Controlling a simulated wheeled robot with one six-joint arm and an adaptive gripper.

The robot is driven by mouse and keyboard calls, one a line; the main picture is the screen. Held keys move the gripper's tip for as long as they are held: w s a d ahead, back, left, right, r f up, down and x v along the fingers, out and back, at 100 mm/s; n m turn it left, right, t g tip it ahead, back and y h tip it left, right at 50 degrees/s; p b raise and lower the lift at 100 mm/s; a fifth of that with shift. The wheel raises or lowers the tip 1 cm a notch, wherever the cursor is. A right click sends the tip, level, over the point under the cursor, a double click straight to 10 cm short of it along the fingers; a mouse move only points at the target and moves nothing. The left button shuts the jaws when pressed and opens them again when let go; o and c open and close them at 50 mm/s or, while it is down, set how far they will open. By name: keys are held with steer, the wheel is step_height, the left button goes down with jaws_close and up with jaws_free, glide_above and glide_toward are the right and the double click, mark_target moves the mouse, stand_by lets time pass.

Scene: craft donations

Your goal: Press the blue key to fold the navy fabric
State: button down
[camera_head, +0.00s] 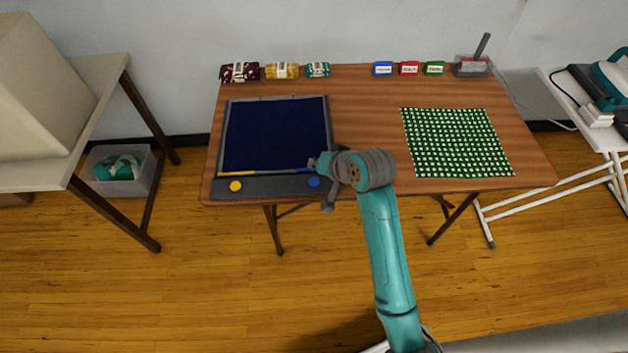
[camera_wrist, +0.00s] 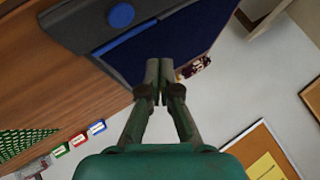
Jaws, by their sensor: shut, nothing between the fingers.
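The navy fabric (camera_head: 275,135) lies flat and spread out on the folding board at the left of the table. The board's grey front strip (camera_head: 262,187) carries a yellow key (camera_head: 235,186) at left and the blue key (camera_head: 314,182) at right. My gripper (camera_wrist: 159,68) is shut and empty, with its fingers together. In the wrist view the blue key (camera_wrist: 121,15) is at the top, beyond and left of the fingertips, apart from them. In the head view my wrist is just right of the blue key; my fingertips are hidden there.
A green dotted cloth (camera_head: 458,142) lies flat on the right of the table (camera_head: 365,95). Folded fabric bundles (camera_head: 282,71) stand at the back left; blue, red and green blocks (camera_head: 409,68) stand at the back right. A grey tool (camera_head: 474,64) sits beside them.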

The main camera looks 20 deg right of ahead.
mark_target(316, 183)
steer(key=shift+f, duration=2.45)
steer(key=shift+f, duration=0.15)
steer(key=shift+f, duration=0.25)
